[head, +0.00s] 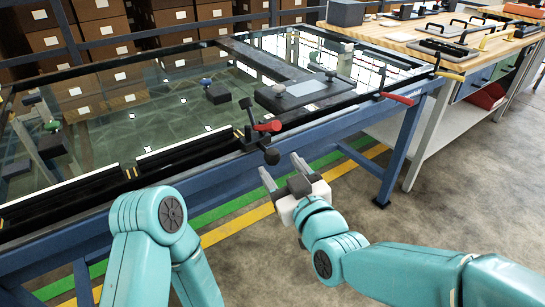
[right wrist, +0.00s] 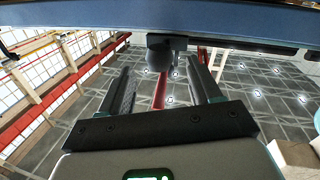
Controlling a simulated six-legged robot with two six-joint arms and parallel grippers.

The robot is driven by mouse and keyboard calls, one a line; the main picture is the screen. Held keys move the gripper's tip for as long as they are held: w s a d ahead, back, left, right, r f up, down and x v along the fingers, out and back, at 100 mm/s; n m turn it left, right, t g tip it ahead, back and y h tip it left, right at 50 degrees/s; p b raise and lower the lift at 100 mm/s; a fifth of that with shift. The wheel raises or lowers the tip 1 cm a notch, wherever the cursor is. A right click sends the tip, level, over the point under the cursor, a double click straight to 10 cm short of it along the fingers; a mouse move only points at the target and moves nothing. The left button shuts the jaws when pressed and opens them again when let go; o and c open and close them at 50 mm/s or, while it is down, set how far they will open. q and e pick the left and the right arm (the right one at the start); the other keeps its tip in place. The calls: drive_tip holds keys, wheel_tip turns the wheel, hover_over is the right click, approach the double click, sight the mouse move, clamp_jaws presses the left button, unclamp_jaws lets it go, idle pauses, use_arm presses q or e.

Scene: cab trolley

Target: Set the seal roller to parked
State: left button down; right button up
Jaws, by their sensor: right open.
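A black lever with a round black knob (head: 272,157) hangs at the front edge of the glass-topped blue frame. A red grip (head: 268,126) and an upright dark post sit just above it. No label shows which part is the seal roller; this lever assembly is the closest to my gripper. My right gripper (head: 282,170) is open and empty just below and in front of the knob. In the right wrist view, the dark knob (right wrist: 159,55) shows between and beyond the open fingers, with a red bar (right wrist: 159,90) below it. My left arm shows, but its gripper does not.
The blue frame (head: 330,140) runs across the front, with its leg (head: 402,150) at right. Another red handle (head: 397,98) and a yellow handle (head: 450,76) stick out farther right. A wooden workbench (head: 400,35) with tools stands behind. The floor at right is clear.

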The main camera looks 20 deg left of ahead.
sight(275, 162)
drive_tip(key=x, duration=0.5)
drive_tip(key=shift+a, duration=0.1)
drive_tip(key=shift+c, duration=0.3)
clamp_jaws()
